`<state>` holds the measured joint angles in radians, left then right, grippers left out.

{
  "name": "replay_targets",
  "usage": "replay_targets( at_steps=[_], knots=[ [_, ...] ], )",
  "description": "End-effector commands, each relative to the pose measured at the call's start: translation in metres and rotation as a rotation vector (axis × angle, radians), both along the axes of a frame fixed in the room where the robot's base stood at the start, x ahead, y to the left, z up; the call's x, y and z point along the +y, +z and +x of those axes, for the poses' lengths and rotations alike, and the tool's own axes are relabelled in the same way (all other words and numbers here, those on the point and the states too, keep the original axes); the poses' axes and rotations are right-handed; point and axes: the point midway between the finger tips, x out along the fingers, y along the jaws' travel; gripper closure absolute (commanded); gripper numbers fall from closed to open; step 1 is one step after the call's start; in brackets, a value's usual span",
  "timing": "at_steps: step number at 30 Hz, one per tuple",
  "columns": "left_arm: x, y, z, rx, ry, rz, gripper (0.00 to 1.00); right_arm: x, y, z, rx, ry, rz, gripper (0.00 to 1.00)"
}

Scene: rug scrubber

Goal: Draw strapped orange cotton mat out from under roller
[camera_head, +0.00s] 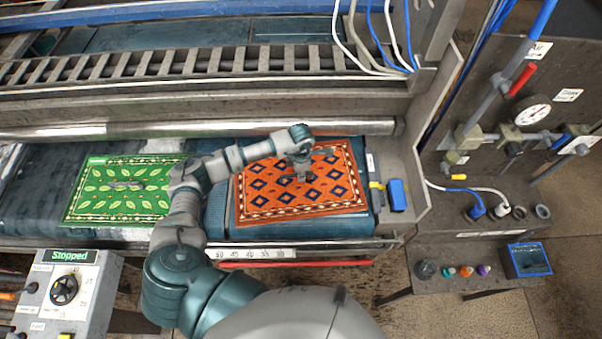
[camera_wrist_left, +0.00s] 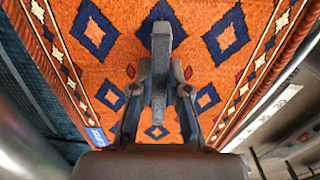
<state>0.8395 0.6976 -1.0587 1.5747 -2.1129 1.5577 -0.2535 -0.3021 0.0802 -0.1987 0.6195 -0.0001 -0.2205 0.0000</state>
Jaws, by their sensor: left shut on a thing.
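The orange mat (camera_head: 262,203), with dark blue diamonds and a patterned border, lies flat on the dark teal bed. Its far edge is close to the silver roller (camera_head: 210,130); I cannot tell whether any of it is under the roller. My left gripper (camera_head: 303,174) is over the middle of the mat. In the left wrist view my left gripper (camera_wrist_left: 160,95) is shut on a grey strap (camera_wrist_left: 162,42) standing above the orange mat (camera_wrist_left: 125,45). The fingers partly hide the strap. My right gripper is not in view.
A green leaf-patterned mat (camera_head: 140,203) lies to the left on the same bed. A control box (camera_head: 65,290) reading "Stopped" stands at front left. A metal side plate with a blue block (camera_head: 397,195) bounds the bed at right.

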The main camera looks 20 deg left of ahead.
Motion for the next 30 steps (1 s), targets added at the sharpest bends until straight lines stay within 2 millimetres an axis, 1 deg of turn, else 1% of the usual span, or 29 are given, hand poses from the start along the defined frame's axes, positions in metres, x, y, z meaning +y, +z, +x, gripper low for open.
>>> replay_targets(
  at_steps=[1, 9, 10, 11, 12, 13, 19, 21, 23, 26, 29, 30],
  knots=[
    [-0.003, -0.007, -0.007, 0.021, -0.009, -0.001, 1.0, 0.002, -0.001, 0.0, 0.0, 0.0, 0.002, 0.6],
    [-0.002, -0.007, -0.007, 0.02, -0.008, -0.001, 1.0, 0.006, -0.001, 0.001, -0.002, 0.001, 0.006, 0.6],
    [-0.002, -0.007, -0.007, 0.02, -0.008, -0.001, 0.77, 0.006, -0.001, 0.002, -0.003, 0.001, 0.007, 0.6],
    [-0.002, -0.007, -0.007, 0.019, -0.008, 0.0, 0.7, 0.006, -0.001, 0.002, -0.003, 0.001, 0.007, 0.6],
    [-0.001, -0.007, -0.006, 0.017, -0.007, -0.001, 0.6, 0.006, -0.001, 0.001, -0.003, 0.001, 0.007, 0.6],
    [-0.001, -0.006, -0.005, 0.015, -0.006, 0.0, 0.55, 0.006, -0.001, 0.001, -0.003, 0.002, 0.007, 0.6],
    [-0.001, -0.003, -0.004, 0.009, -0.004, 0.0, 0.55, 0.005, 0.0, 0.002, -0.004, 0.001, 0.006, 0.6],
    [-0.001, -0.002, -0.004, 0.009, -0.004, 0.0, 0.55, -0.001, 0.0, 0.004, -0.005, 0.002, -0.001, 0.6],
    [-0.001, 0.0, -0.004, 0.006, -0.003, 0.001, 0.55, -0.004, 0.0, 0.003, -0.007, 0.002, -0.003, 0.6],
    [-0.001, 0.01, -0.002, 0.004, -0.004, 0.0, 0.55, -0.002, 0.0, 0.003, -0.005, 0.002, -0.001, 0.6],
    [0.0, 0.028, -0.002, 0.003, -0.004, -0.001, 0.55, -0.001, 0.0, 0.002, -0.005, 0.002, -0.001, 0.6],
    [0.001, 0.037, -0.002, 0.004, -0.004, 0.0, 0.55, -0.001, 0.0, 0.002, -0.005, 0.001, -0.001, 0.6]
  ],
)
